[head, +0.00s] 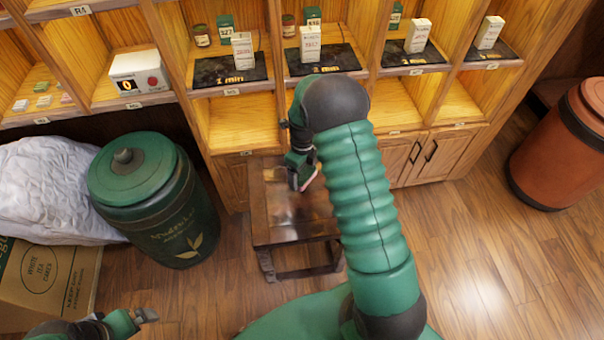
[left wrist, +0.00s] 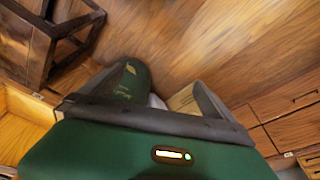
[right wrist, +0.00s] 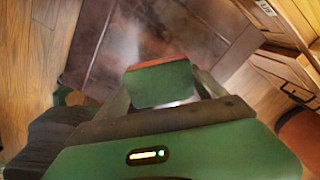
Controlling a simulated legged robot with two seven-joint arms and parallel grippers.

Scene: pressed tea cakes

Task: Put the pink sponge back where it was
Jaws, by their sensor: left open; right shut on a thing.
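My right gripper (head: 301,180) is shut on the pink sponge (head: 311,178) above the low dark wooden table (head: 272,236). In the right wrist view, the sponge (right wrist: 160,84) shows a green face with a reddish-pink edge between the fingers. The table top (right wrist: 112,50) lies beyond it; I cannot tell how large the gap is. The sponge is mostly hidden by the gripper in the head view. My left gripper (head: 146,316) is open and empty at the lower left, above the floor. Its spread fingers also show in the left wrist view (left wrist: 165,98).
A wooden shelf (head: 240,107) with small boxes on dark mats stands behind the table. A green canister (head: 160,215), a white sack (head: 50,185) and a cardboard box (head: 50,280) are at left. A terracotta bin (head: 560,150) stands at right. Floor (head: 490,250) is clear at right.

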